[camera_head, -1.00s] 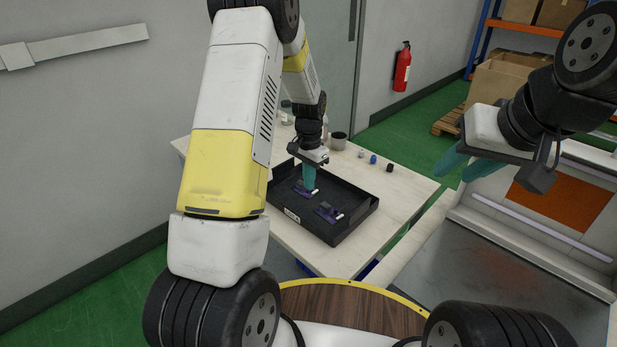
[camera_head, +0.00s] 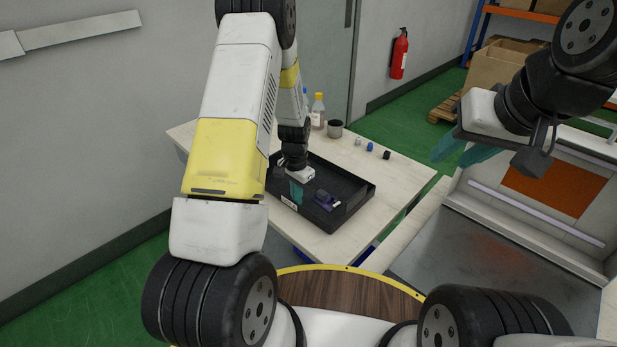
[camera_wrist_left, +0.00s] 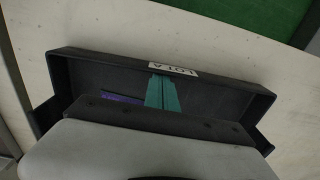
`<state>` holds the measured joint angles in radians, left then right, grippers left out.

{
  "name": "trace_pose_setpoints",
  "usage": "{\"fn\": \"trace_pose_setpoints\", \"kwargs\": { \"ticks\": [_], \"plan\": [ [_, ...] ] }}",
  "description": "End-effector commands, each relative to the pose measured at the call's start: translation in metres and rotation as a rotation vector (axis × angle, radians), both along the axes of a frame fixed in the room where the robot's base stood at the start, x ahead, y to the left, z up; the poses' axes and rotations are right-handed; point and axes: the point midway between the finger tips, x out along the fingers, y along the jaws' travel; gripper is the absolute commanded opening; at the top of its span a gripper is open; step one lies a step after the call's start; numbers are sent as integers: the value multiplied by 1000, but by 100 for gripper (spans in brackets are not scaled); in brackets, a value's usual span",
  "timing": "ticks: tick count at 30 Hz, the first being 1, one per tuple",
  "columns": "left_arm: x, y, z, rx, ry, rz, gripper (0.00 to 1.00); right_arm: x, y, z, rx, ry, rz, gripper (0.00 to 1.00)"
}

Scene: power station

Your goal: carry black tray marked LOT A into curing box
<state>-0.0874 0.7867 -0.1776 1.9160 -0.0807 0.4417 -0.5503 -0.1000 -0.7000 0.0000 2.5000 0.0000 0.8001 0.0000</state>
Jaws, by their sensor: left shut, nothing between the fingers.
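The black tray (camera_head: 347,217) sits on the pale wooden table, its label on the front-left wall. In the left wrist view the black tray (camera_wrist_left: 215,92) shows the label "LOT A" (camera_wrist_left: 173,69). A purple item (camera_head: 325,199) lies in it; another purple patch (camera_wrist_left: 122,99) is partly hidden. My left gripper (camera_head: 296,190) is over the tray near the labelled wall, its teal fingers (camera_wrist_left: 161,92) together and empty; I cannot tell whether they touch the wall. My right gripper (camera_head: 462,152) is raised at the right, teal fingers apart and empty. I cannot identify the curing box for certain.
A white-framed unit with an orange panel (camera_head: 555,186) stands at the right beside a dark grey surface (camera_head: 455,250). A bottle (camera_head: 318,111), a dark cup (camera_head: 335,129) and small caps (camera_head: 371,147) stand towards the table's back. The table's right part is clear.

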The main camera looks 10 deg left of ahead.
Motion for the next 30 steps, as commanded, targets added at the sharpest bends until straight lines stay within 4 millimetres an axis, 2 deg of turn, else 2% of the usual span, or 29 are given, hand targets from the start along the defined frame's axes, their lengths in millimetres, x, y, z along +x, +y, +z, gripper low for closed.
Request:
{"fn": "trace_pose_setpoints", "kwargs": {
  "ticks": [8, 11, 21, 25, 30],
  "plan": [
    [-6, 5, 1, 1, 1, 1, 0, 0, 0, 0, 0, 0, 0, 34],
    [-25, 17, 0, 0, 4, 5, 0, 0, 0, 0, 0, 0, 0, 34],
    [-107, 71, 0, 0, 4, 4, 0, 0, 0, 0, 0, 0, 0, 34],
    [-126, 83, 0, -1, 3, 3, 0, 0, 0, 0, 0, 0, 0, 34],
    [-133, 88, 0, 0, 0, -1, 0, 0, 0, 0, 0, 0, 0, 34]
  ]
}}
